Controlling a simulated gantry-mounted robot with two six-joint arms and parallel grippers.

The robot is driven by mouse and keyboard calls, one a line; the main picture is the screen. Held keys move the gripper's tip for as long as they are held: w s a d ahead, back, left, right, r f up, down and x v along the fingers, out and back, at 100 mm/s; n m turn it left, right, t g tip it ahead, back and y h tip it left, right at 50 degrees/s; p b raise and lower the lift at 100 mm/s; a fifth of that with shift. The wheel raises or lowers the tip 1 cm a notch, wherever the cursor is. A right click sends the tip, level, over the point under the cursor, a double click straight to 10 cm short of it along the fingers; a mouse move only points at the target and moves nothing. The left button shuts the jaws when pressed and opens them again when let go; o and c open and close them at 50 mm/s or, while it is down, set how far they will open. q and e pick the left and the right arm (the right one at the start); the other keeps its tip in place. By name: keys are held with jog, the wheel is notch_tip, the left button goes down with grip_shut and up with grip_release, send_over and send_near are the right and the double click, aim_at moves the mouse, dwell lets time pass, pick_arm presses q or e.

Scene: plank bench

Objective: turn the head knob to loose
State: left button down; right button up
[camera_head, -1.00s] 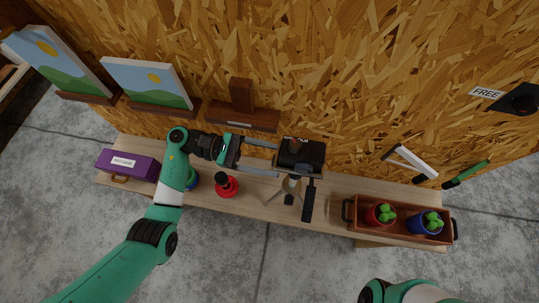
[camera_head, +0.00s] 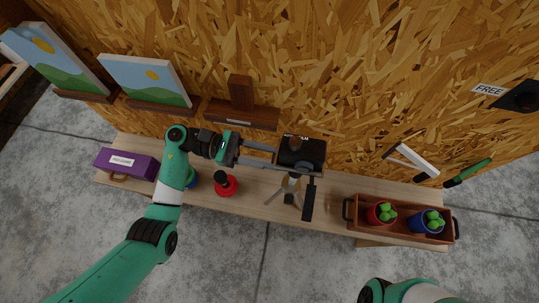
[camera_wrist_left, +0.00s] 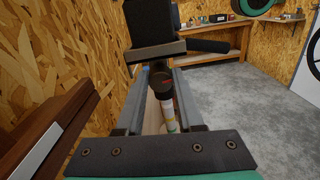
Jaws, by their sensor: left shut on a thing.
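A black camera-like block (camera_head: 302,152) sits on a small tripod (camera_head: 290,184) on the bench, with a black handle (camera_head: 308,204) angled down from its head. My left gripper (camera_head: 277,157) reaches it from the left, level with the head. In the left wrist view, the dark round head knob (camera_wrist_left: 162,83) with a red mark lies between the two fingers, which are shut on it. The block (camera_wrist_left: 150,30) and handle (camera_wrist_left: 208,46) show beyond. In the head view the knob is hidden. Only part of my right arm shows, at the bottom right; its gripper is out of view.
A brown crate (camera_head: 400,232) with a red and a blue pot is to the right. Wooden ledges (camera_head: 238,116) with pictures line the chipboard wall behind.

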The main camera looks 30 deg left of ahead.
pick_arm(q)
jog(key=shift+n+b, duration=0.7)
jog(key=shift+n, duration=2.2)
jog(key=c, duration=0.5)
grip_release()
jog(key=shift+c, duration=0.2)
jog(key=shift+a, duration=0.15)
jog(key=b+v, duration=0.3)
jog(key=v, duration=0.8)
jog(key=shift+a, duration=0.2)
jog(key=shift+s+f, duration=0.1)
